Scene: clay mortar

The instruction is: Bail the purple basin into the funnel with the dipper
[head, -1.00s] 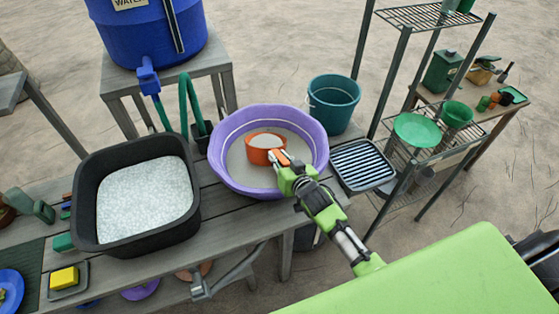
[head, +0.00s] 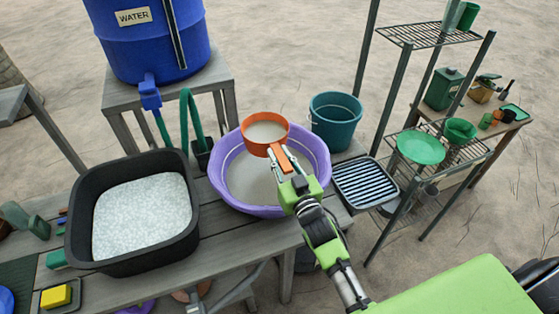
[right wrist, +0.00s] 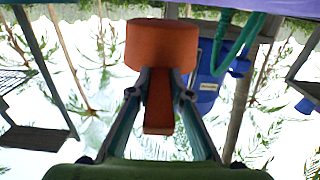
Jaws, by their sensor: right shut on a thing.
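The purple basin (head: 222,178) stands on the grey bench in the head view, with murky greyish liquid in it. My right gripper (head: 284,160) is shut on the handle of the orange dipper (head: 264,143). The dipper's cup looks about level above the far part of the basin and holds greyish liquid. The right wrist view shows the dipper (right wrist: 161,46) with its handle between the two fingers (right wrist: 160,100). I cannot pick out the funnel for sure; a green flared vessel (head: 460,130) on the wire rack may be it. My left gripper is out of view.
A black tub of white granules (head: 80,215) stands left of the basin. A teal bucket (head: 335,120) and a slatted black tray (head: 365,183) are close on its right. A blue water barrel (head: 150,45) stands behind. A wire rack (head: 405,35) rises at right.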

